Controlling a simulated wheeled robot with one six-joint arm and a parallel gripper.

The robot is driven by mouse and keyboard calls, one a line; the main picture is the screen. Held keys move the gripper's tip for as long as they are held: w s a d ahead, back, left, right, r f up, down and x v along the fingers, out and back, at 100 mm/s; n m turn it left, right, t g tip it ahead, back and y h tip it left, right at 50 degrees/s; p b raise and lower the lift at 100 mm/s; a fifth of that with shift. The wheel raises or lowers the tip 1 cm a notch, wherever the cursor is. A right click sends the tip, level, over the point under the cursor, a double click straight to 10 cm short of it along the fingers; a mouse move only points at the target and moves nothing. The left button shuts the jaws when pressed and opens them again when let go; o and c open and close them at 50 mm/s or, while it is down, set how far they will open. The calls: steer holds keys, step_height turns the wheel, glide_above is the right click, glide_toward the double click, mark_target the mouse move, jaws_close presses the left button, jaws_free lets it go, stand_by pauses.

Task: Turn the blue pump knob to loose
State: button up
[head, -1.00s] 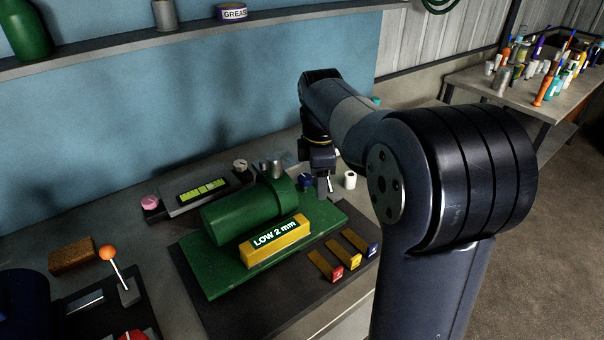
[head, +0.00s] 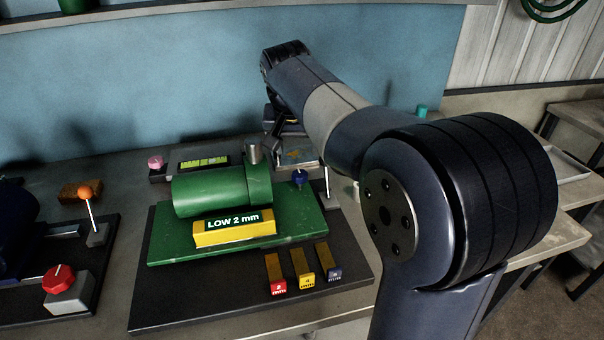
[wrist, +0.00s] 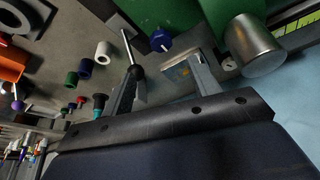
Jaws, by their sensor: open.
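The blue pump knob (head: 299,178) sits at the right end of the green pump base (head: 175,248), right of the green pump cylinder (head: 210,190). It also shows in the wrist view (wrist: 160,40), beyond the fingers and near the edge of the green base. My gripper (wrist: 165,78) is open, with a finger on each side of an empty gap. The knob is apart from both fingers. In the head view my gripper (head: 282,122) is above and behind the knob, partly hidden by my arm. The knob's marking is too small to read.
A thin upright rod (head: 327,185) stands just right of the knob. A yellow LOW 2 mm block (head: 235,228) and several coloured mm tags (head: 304,268) lie in front. A metal cylinder (wrist: 257,48) is near one finger. A red knob (head: 59,279) and orange-tipped lever (head: 84,192) are left.

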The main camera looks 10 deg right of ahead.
mark_target(300, 173)
steer(key=shift+m, duration=0.3)
steer(key=x, duration=1)
steer(key=shift+w+f, duration=0.25)
steer(key=shift+f, duration=0.1)
steer(key=shift+c, duration=0.6)
steer(key=c, duration=0.9)
